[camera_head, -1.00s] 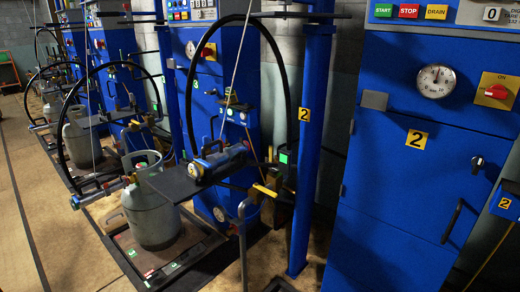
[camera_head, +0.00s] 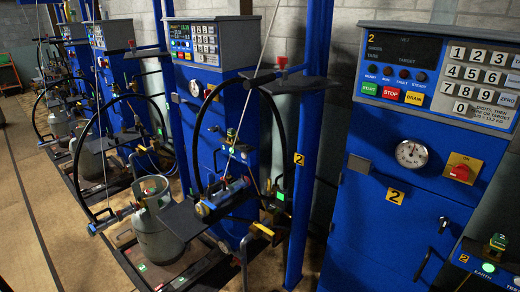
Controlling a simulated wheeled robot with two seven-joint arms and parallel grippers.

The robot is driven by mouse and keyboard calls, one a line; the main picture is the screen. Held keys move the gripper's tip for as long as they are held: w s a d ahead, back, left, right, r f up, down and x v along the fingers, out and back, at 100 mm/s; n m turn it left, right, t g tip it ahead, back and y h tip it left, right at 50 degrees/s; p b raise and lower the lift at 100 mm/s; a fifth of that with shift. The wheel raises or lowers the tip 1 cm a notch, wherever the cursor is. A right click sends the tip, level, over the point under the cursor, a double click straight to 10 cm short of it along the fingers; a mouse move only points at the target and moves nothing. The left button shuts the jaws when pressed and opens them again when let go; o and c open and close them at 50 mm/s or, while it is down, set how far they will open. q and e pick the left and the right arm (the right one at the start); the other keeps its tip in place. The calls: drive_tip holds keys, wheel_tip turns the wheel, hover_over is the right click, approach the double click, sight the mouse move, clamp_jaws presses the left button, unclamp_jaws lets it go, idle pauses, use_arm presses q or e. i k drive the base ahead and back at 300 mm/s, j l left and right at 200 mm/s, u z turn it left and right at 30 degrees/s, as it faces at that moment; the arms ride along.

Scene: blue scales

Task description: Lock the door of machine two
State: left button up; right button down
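Machine two (camera_head: 375,228) is the tall blue cabinet at the right, marked with a yellow 2 label (camera_head: 395,195). Its door looks closed. A small black lock or key knob (camera_head: 444,223) sits on the right side of the door. Its exact turn position is too small to tell. A dark slanted door handle (camera_head: 422,263) is below it. Neither of my grippers is in view.
Above the door are a round gauge (camera_head: 411,154), a red switch on a yellow plate (camera_head: 461,169) and a keypad panel (camera_head: 478,78). A small blue box (camera_head: 489,265) with a green light is at lower right. Filling stations with a gas cylinder (camera_head: 152,222) stand left; bare floor lies far left.

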sight(444, 222)
drive_tip(key=z, duration=1.35)
